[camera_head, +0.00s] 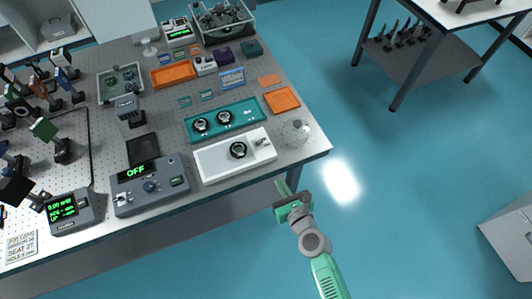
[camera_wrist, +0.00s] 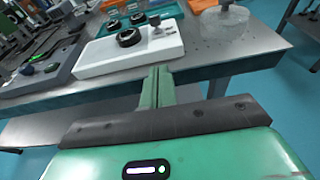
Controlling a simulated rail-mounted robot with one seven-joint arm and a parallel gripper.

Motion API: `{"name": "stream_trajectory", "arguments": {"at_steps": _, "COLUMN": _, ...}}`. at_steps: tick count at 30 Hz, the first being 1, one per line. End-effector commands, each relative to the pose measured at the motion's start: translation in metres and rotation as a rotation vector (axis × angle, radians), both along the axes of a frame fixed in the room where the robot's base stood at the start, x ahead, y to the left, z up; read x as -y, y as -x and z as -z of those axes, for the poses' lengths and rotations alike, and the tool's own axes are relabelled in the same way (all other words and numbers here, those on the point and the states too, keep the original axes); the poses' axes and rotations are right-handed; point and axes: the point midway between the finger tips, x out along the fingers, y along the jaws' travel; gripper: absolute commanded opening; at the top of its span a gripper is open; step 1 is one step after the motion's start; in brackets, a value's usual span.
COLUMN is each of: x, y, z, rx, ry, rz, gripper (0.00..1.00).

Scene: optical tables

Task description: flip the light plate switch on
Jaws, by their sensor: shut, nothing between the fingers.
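A white plate-like box (camera_head: 222,160) sits near the table's front right edge, with a round black-rimmed fitting (camera_head: 238,150) and a small metal lever (camera_head: 262,142) on top. In the wrist view the white box (camera_wrist: 100,59) is ahead, with the fitting (camera_wrist: 128,38) left of the lever (camera_wrist: 157,26). The lever's exact position is too small to tell. My gripper (camera_head: 284,188) is shut and empty, just off the table's front edge, apart from the box. Its green fingers (camera_wrist: 158,85) are together, pointing toward the box.
A grey unit reading OFF (camera_head: 150,185) stands left of the white box. A teal box with two round fittings (camera_head: 243,116) is behind it. A clear round dish (camera_head: 297,132) stands right of it, near the table corner.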

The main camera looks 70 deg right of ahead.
Motion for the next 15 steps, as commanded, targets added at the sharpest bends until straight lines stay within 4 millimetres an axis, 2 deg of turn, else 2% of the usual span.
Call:
{"name": "stream_trajectory", "arguments": {"at_steps": 9, "x": 0.002, "y": -0.003, "z": 0.000, "rx": 0.000, "ry": 0.003, "rz": -0.003, "gripper": 0.00}}
{"name": "stream_trajectory", "arguments": {"at_steps": 15, "x": 0.025, "y": -0.027, "z": 0.009, "rx": 0.001, "ry": 0.006, "rz": -0.004, "gripper": 0.00}}
